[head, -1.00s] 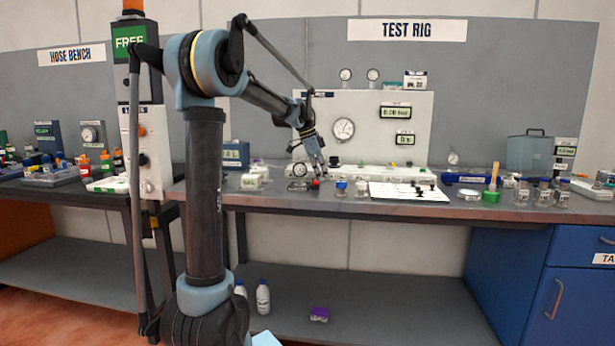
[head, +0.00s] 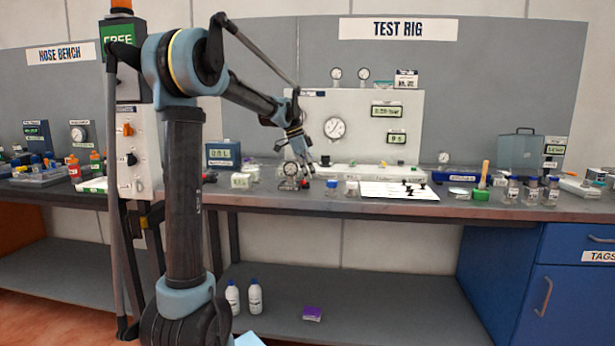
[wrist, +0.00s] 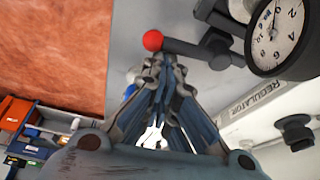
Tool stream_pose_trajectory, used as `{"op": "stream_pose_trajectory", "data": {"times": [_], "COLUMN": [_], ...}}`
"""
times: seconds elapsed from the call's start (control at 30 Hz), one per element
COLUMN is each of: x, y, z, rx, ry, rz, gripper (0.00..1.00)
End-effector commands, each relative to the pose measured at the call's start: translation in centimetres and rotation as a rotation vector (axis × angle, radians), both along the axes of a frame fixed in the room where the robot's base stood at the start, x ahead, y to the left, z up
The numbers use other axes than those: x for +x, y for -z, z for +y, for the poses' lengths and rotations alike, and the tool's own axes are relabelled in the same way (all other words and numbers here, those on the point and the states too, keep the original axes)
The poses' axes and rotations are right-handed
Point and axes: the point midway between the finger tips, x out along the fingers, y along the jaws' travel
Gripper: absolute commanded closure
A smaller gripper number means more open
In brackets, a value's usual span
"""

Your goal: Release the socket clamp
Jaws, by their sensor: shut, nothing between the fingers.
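A dark lever (wrist: 190,48) with a red ball knob (wrist: 152,40) shows in the wrist view, beside a round dial gauge (wrist: 276,37). I take this lever to be the socket clamp's handle, but the clamp itself cannot be made out. In the head view the red knob (head: 305,183) is small, low at the front of the test rig. My gripper (wrist: 160,62) is shut and empty, its fingertips pointing at the knob and very close to it in the picture. Whether they touch cannot be told. In the head view my gripper (head: 304,160) hangs just above the knob, by the gauge (head: 290,169).
A fitting labelled REGULATOR (wrist: 248,100) lies right of my fingers in the wrist view. A blue-capped jar (head: 332,188) and a white sheet with black parts (head: 399,191) stand to the right. A blue display box (head: 222,154) stands to the left.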

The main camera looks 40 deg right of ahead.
Motion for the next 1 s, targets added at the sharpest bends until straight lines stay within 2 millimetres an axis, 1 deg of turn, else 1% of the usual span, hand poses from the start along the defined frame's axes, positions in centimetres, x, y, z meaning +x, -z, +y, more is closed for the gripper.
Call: {"op": "stream_pose_trajectory", "data": {"times": [0.13,0.3,0.4,0.5,0.7,0.83,1.0], "x": [-0.5,-1.3,-0.5,-0.1,0.6,1.0,1.3], "y": [-0.2,-0.8,-3.0,-4.9,-8.0,-9.3,-10.0], "z": [-0.7,-2.1,-1.3,-1.0,-0.3,0.0,0.3], "rx": [0.000,-0.001,-0.001,-0.001,-0.001,-0.001,0.000], "ry": [0.000,-0.009,-0.014,-0.011,-0.009,-0.009,-0.010], "rz": [0.000,0.002,0.002,0.002,0.002,0.002,0.003], "gripper": [1.00,1.00,1.00,1.00,1.00,1.00,1.00]}}
